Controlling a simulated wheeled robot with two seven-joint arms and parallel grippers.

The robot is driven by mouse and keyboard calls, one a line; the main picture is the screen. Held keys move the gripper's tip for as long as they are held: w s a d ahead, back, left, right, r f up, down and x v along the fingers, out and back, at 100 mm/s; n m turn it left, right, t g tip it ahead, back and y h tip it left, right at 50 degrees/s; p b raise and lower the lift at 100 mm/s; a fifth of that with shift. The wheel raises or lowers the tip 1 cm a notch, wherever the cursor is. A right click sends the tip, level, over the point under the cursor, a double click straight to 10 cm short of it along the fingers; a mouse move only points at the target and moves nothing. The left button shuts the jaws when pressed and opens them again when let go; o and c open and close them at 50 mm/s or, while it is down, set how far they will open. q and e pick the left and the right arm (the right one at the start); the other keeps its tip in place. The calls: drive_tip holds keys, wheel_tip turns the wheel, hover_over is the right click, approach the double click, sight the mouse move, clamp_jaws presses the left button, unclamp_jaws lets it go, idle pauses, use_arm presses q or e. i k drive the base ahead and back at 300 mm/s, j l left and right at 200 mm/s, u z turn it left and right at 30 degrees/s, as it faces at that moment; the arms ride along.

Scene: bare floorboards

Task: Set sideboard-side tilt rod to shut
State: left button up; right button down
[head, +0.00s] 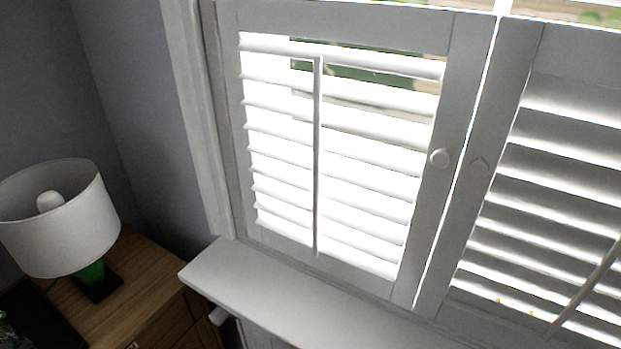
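The left shutter panel (345,48), on the side of the wooden sideboard (150,289), has white slats with bright light showing between them. Its thin vertical tilt rod (317,160) runs down the slats, left of the panel's middle. The slats are open, and a green and tan outdoor scene shows through the upper gaps. The right shutter panel (520,85) also has open slats, with part of its tilt rod (585,290) at the lower right. Neither of my grippers is in view.
A white sill (270,290) juts out below the shutters. A lamp with a white shade (65,225) and green base stands on the sideboard at the left. The space before the left panel looks clear.

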sight(317, 60)
drive_tip(key=k+j, duration=0.1)
drive_tip(key=j, duration=0.3)
drive_tip(key=k+j, duration=0.1)
drive_tip(key=j, duration=0.3)
drive_tip(key=k+j, duration=0.1)
drive_tip(key=j, duration=0.3)
drive_tip(key=k+j, duration=0.15)
drive_tip(key=j, duration=0.25)
drive_tip(key=k+j, duration=0.1)
drive_tip(key=j, duration=0.3)
drive_tip(key=k+j, duration=0.1)
drive_tip(key=j, duration=0.25)
